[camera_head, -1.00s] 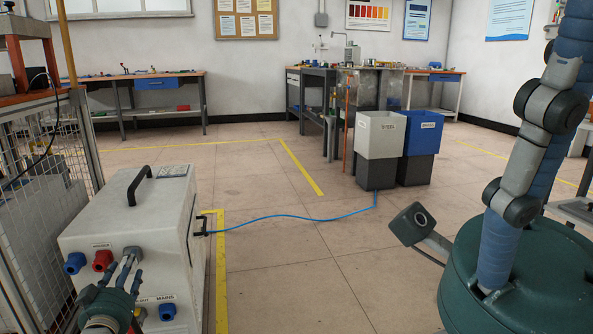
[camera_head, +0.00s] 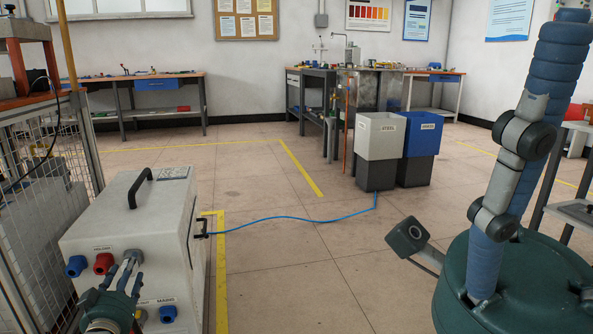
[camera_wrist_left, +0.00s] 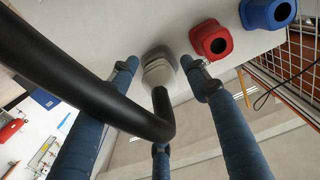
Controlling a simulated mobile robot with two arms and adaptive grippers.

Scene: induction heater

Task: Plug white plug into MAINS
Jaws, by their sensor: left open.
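The white cabinet (camera_head: 110,225) stands at the front left of the head view. Its front has red and blue connectors and a MAINS label (camera_head: 165,301) with a blue socket (camera_head: 168,314) below it. In the left wrist view, the white plug (camera_wrist_left: 158,72) with a thick black cable (camera_wrist_left: 75,75) is at the cabinet's pale panel; whether it is seated in a socket is unclear. My left gripper (camera_head: 130,272) is open close to the panel, above and left of the MAINS socket. Its fingers are spread around the plug, with gaps visible.
A red connector (camera_wrist_left: 210,40) and a blue connector (camera_wrist_left: 268,12) sit beside the plug. A mesh fence (camera_head: 40,190) stands close on the left. A blue cable (camera_head: 290,217) runs over the floor towards the bins (camera_head: 380,150). The middle floor is clear.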

